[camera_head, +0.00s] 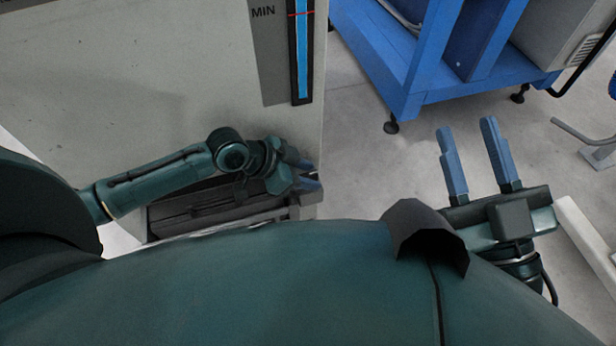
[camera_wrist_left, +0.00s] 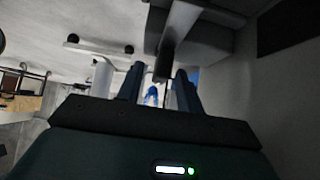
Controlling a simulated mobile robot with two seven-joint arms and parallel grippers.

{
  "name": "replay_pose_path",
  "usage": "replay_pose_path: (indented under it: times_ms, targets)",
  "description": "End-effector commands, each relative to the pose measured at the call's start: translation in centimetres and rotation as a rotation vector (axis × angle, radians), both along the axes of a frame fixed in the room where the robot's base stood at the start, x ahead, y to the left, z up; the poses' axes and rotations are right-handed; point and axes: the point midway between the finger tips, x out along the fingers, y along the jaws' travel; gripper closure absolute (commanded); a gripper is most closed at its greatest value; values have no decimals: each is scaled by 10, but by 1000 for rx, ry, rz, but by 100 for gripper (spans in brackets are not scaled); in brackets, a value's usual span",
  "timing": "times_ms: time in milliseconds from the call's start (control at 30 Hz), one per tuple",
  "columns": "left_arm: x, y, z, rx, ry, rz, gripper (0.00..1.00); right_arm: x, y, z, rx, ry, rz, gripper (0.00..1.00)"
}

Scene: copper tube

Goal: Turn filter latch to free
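The filter latch (camera_wrist_left: 165,62) appears to be the dark narrow piece in the left wrist view, jutting from a grey housing (camera_wrist_left: 205,38). My left gripper (camera_wrist_left: 160,75) has its two fingers apart, one on each side of this piece. The piece lies nearer the right finger, with a gap to the left finger; contact cannot be told. In the head view my left gripper (camera_head: 309,174) is at the right edge of the pale cabinet, beside its dark lower section (camera_head: 200,210). The latch is hidden there. My right gripper (camera_head: 466,130) is open and empty above the floor.
The pale cabinet (camera_head: 120,80) fills the upper left, with a blue level gauge (camera_head: 302,50) marked MIN. A blue frame (camera_head: 430,90) on feet stands at the top right. The grey floor (camera_head: 370,175) between them is clear.

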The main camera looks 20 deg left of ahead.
Motion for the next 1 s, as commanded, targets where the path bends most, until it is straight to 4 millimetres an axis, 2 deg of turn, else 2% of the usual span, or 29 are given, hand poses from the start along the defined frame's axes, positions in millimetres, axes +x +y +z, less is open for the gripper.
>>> replay_pose_path:
  times_ms: [367,833,1000]
  targets:
    - [3,-4,-4,0,-1,1,64,1,-1,5,-5,-37,-1,64]
    - [3,-4,-4,0,0,0,100,1,-1,5,-6,-36,0,64]
    - [3,-4,-4,0,0,0,100,1,0,5,-6,-36,0,64]
